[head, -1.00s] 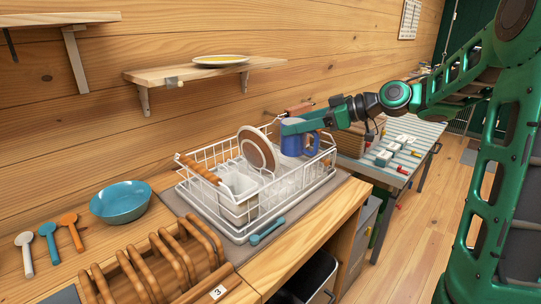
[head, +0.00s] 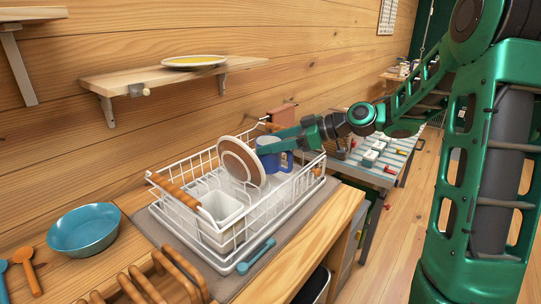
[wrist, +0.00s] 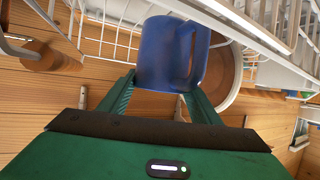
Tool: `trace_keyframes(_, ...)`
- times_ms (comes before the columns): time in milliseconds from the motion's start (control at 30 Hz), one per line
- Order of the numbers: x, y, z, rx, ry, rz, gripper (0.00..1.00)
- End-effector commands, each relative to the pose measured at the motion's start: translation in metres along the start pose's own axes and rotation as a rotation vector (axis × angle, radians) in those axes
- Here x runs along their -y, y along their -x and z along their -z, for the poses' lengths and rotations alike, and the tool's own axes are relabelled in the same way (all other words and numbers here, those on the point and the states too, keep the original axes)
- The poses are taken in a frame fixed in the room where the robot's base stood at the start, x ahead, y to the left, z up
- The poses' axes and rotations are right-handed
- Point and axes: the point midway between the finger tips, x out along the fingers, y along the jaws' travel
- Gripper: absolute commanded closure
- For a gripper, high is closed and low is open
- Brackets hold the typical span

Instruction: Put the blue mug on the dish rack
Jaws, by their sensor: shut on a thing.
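The blue mug (head: 270,154) is in the right part of the white wire dish rack (head: 232,236), just right of a brown-and-white plate (head: 241,163) standing in the rack. In the wrist view the blue mug (wrist: 168,55) is between the two green fingers, its handle toward the right. My gripper (head: 280,140) reaches in from the right over the rack and is shut on the mug; the wrist view shows the gripper (wrist: 160,88) from behind. The mug's underside is hidden in the head view, so I cannot tell whether it touches the rack floor.
A white utensil holder (head: 220,208) fills the rack's near left part. A blue bowl (head: 83,231) is left on the counter. A teal utensil (head: 256,256) lies before the rack. A wall shelf (head: 165,78) holds a plate. Wooden slats (head: 150,288) stand in front.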

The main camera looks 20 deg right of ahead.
Motion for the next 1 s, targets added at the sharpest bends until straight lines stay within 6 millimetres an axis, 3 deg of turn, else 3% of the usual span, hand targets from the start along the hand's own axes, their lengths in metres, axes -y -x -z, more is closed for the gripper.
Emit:
trace_keyframes(267,0.001,-0.012,-0.030,0.000,-0.003,0.001,0.95)
trace_keyframes(600,0.000,-0.013,-0.033,-0.001,-0.001,0.000,0.95)
trace_keyframes(633,0.000,-0.013,-0.033,0.000,-0.001,-0.001,0.40)
trace_keyframes(700,0.000,-0.013,-0.033,0.000,-0.001,-0.001,0.24)
trace_keyframes(1000,0.000,-0.013,-0.033,0.000,-0.001,-0.002,0.24)
